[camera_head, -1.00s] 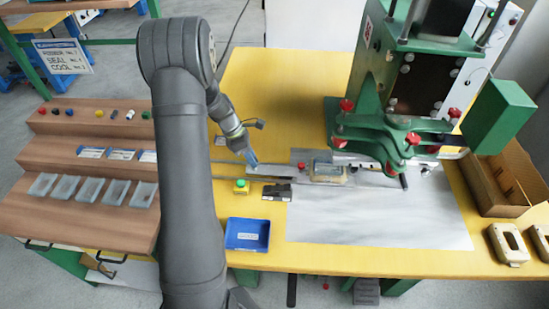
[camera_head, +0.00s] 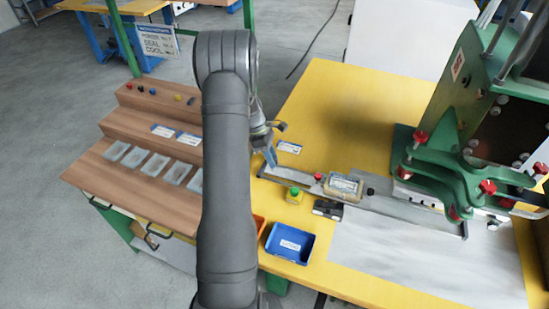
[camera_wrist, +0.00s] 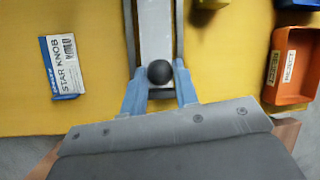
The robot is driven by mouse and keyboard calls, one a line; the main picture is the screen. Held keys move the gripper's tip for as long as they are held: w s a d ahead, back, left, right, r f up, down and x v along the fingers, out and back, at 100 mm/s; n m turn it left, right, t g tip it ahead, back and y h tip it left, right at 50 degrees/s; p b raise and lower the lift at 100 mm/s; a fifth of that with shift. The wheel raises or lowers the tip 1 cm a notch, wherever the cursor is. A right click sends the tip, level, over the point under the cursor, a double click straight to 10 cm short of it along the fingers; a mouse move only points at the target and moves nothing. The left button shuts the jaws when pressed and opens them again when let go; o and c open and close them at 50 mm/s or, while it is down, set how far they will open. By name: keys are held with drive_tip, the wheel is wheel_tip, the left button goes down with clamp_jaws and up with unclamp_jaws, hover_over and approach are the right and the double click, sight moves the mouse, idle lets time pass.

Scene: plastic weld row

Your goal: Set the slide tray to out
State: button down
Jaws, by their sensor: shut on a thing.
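The slide tray (camera_head: 300,176) is a grey strip in a long dark rail that runs from the green press to the left across the yellow table. It carries a clear boxed part (camera_head: 345,187), which now sits left of the press, clear of it. My gripper (camera_head: 270,157) is at the tray's left end. In the wrist view, the blue fingers of my gripper (camera_wrist: 160,92) are on both sides of a round black knob (camera_wrist: 159,72) at the tray's end (camera_wrist: 156,30). The fingers are shut on the knob.
A green button box (camera_head: 294,195), a dark block (camera_head: 327,209) and a blue bin (camera_head: 290,243) stand in front of the rail. An orange bin (camera_wrist: 290,65) and a star-knob label card (camera_wrist: 63,66) flank the rail's end. The press (camera_head: 470,150) stands right.

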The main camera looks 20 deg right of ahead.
drive_tip(key=shift+w+a, duration=0.2)
drive_tip(key=shift+w, duration=0.05)
drive_tip(key=c, duration=1.1)
unclamp_jaws()
drive_tip(key=v, duration=1.7)
drive_tip(key=shift+w+r, duration=0.1)
drive_tip(key=shift+r, duration=0.15)
drive_tip(key=shift+f, duration=0.1)
drive_tip(key=x, duration=1.7)
drive_tip(key=shift+s+d+f, duration=0.1)
drive_tip(key=shift+s+f, duration=0.05)
drive_tip(key=shift+s, duration=0.05)
